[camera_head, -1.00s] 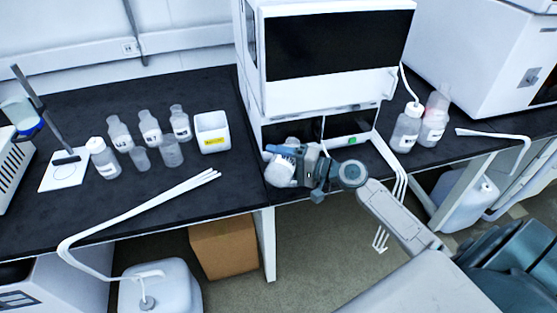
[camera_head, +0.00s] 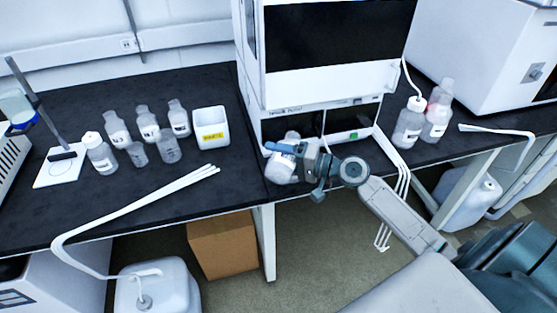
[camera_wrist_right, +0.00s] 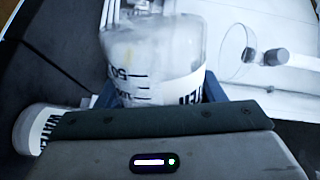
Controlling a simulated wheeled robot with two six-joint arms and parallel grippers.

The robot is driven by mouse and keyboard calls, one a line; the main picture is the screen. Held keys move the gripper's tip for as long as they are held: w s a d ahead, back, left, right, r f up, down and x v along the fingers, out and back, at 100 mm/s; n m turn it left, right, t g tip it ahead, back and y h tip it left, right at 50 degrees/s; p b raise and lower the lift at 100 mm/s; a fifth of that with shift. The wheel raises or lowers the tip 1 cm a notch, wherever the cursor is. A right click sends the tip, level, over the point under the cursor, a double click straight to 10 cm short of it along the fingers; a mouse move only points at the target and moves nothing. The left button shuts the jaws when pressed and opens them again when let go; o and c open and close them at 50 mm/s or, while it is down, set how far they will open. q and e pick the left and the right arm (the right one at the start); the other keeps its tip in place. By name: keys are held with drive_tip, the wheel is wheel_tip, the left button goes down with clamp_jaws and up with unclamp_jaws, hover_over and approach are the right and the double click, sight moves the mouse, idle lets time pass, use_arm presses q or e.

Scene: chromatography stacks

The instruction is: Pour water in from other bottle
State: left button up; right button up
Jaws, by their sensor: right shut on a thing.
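My right gripper (camera_head: 290,154) is in front of the white instrument, above the black bench. It is shut on a clear bottle with a white label and graduation marks, which fills the middle of the right wrist view (camera_wrist_right: 150,75) between blue fingers. The label is partly hidden by the gripper. Another white-labelled bottle (camera_wrist_right: 38,130) shows at the lower left of the wrist view, partly covered by the gripper body. In the head view, a pale bottle (camera_head: 279,169) shows at the gripper; the overlap hides which bottle it is. My left gripper is out of view.
Several clear bottles (camera_head: 147,126) and a capped bottle (camera_head: 99,156) stand at left near a white bin (camera_head: 210,130). The white instrument (camera_head: 320,70) rises behind the gripper. Two bottles (camera_head: 409,125) stand at its right. White tubes (camera_head: 150,205) cross the bench's front edge.

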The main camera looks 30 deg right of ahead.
drive_tip(key=shift+f+n+b, duration=0.3)
drive_tip(key=shift+n+b, duration=1.1)
drive_tip(key=shift+b, duration=0.3)
drive_tip(key=shift+r+n+t+b, duration=0.3)
drive_tip(key=shift+n+b, duration=0.2)
drive_tip(key=shift+n, duration=0.1)
drive_tip(key=shift+r, duration=0.1)
